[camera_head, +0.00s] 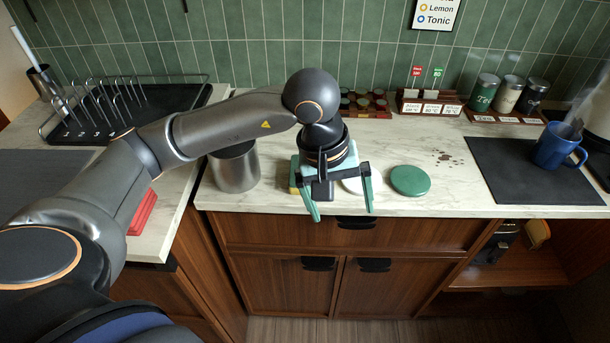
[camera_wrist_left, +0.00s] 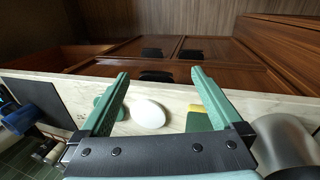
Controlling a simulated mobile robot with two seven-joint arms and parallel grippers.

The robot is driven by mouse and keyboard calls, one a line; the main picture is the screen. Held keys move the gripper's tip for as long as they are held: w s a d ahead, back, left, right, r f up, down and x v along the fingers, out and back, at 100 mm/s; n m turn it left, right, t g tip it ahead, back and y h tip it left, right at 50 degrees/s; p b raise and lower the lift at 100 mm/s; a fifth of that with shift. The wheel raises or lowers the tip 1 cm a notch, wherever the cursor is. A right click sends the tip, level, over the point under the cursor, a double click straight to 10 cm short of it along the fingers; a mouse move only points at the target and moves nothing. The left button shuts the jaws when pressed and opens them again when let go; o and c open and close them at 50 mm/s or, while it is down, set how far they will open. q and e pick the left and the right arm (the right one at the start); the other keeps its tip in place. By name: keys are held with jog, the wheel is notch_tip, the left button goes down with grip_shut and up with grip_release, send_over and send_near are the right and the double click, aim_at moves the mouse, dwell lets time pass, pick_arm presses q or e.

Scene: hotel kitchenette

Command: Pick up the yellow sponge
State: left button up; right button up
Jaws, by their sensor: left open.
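The yellow sponge shows as a small yellow edge (camera_head: 293,178) on the counter, mostly hidden behind my left gripper in the head view. In the left wrist view a yellow and green block (camera_wrist_left: 196,109), apparently this sponge, lies partly behind one finger. My left gripper (camera_head: 343,212) has its green fingers spread wide and empty, above the counter's front edge; they also show in the left wrist view (camera_wrist_left: 160,74). The sponge is to one side of the gap between the fingers. I cannot tell their height above it. My right gripper is not in view.
A metal canister (camera_head: 235,168) stands close left of the gripper. A white oval item (camera_wrist_left: 148,113) and a green disc (camera_head: 410,180) lie to its right. A blue mug (camera_head: 556,147) stands on a dark mat (camera_head: 510,175). The counter near the brown spots is mostly free.

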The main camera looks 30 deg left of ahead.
pick_arm(q)
jog(key=w+a+r+t+y, duration=0.2)
jog(key=w+a+r+y, duration=0.15)
jog(key=a, duration=0.55)
jog(key=shift+m+y, duration=0.3)
jog(key=shift+y, duration=0.35)
jog(key=x, duration=0.2)
jog(key=a+x, duration=0.1)
jog(key=x, duration=0.2)
jog(key=shift+w+r, duration=0.1)
jog(key=shift+w+p+x, duration=0.2)
jog(key=shift+p+x, duration=0.05)
jog(key=shift+x, duration=1.3)
jog(key=shift+w+p+x, duration=0.2)
jog(key=shift+x, duration=1.35)
jog(key=shift+s+r, duration=0.1)
jog(key=shift+r, duration=0.05)
jog(key=shift+c, duration=0.2)
jog(key=c, duration=1.1)
jog(key=shift+r+t, duration=0.1)
jog(key=shift+t, duration=0.2)
